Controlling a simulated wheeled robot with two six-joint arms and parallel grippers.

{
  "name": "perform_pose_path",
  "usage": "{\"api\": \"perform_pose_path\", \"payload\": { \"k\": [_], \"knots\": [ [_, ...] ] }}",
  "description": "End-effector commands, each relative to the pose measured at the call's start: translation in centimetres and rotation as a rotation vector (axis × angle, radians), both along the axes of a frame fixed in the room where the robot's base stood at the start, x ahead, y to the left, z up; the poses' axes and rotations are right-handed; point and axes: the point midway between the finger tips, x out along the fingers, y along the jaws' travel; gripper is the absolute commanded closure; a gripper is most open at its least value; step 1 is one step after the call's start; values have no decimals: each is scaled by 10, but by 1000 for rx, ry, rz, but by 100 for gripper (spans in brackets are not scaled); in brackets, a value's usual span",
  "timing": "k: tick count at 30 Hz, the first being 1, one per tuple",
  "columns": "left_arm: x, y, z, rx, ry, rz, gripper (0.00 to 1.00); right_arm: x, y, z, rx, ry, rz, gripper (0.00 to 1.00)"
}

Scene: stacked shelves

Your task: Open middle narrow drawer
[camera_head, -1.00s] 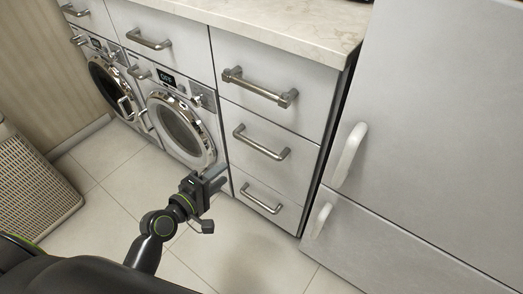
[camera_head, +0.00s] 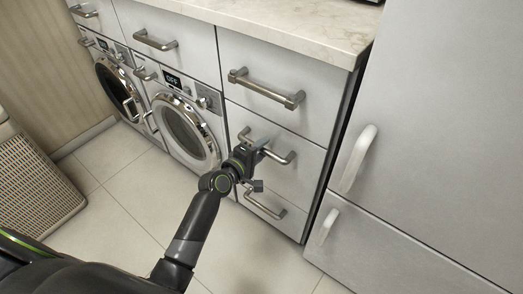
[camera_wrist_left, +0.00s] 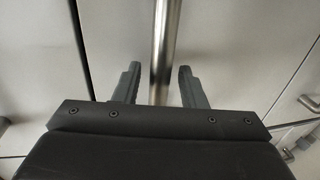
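The narrow drawer stack has three drawers. The middle narrow drawer (camera_head: 300,160) is closed, with a metal bar handle (camera_head: 284,159) across its front. My left gripper (camera_head: 258,150) is in front of this drawer and covers part of the handle. In the left wrist view the open fingers (camera_wrist_left: 158,85) stand on either side of a metal bar (camera_wrist_left: 163,40), with gaps visible on both sides. I cannot tell whether the bar lies fully between the fingertips in depth. My right gripper is not in view.
The top drawer handle (camera_head: 266,88) is above and the bottom drawer handle (camera_head: 265,205) below. Washing machines (camera_head: 185,130) stand left, a fridge (camera_head: 440,120) right. A woven basket (camera_head: 35,185) is at far left. The tiled floor (camera_head: 125,200) in front is clear.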

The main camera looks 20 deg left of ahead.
Motion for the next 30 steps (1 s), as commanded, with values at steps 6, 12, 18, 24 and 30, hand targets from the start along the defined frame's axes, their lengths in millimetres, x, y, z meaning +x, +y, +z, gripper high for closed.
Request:
{"api": "perform_pose_path", "payload": {
  "k": [6,12,18,24,30],
  "knots": [
    [3,-1,-1,-1,0,0,62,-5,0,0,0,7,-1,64],
    [2,-1,-1,-1,0,0,74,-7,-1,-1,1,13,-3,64],
    [2,-1,-1,-1,0,0,100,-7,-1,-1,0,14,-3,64],
    [2,-1,-1,-1,1,0,100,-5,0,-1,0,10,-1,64],
    [2,-1,-1,-1,1,0,100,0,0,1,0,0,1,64]
  ]
}}
